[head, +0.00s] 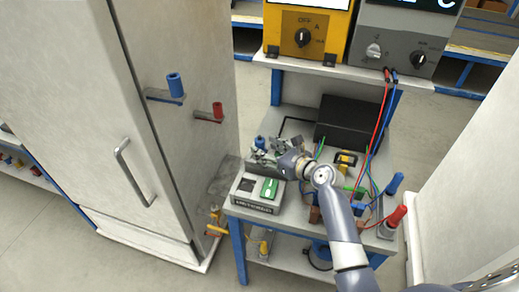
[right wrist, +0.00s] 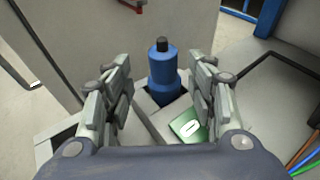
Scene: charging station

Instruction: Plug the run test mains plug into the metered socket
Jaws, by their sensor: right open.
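A blue cylindrical plug with a dark tip (right wrist: 163,72) stands upright between the fingers of my right gripper (right wrist: 160,88) in the right wrist view. Both fingers are spread, with a gap visible on each side of the plug. In the head view the right gripper (head: 263,153) is over the back of a light box (head: 243,203) at the table's left front corner, and the blue plug (head: 260,142) shows just behind the fingers. The box has a green switch (head: 270,188), also seen beside the plug (right wrist: 190,128). I cannot tell which fitting is the metered socket. My left gripper is out of view.
A tall light cabinet (head: 185,140) stands close on the left, with blue (head: 174,85) and red (head: 217,110) plugs on side brackets. A black case (head: 350,122), coloured cables and blue (head: 395,183) and red (head: 397,215) plugs crowd the right. Yellow (head: 303,32) and grey meters stand behind.

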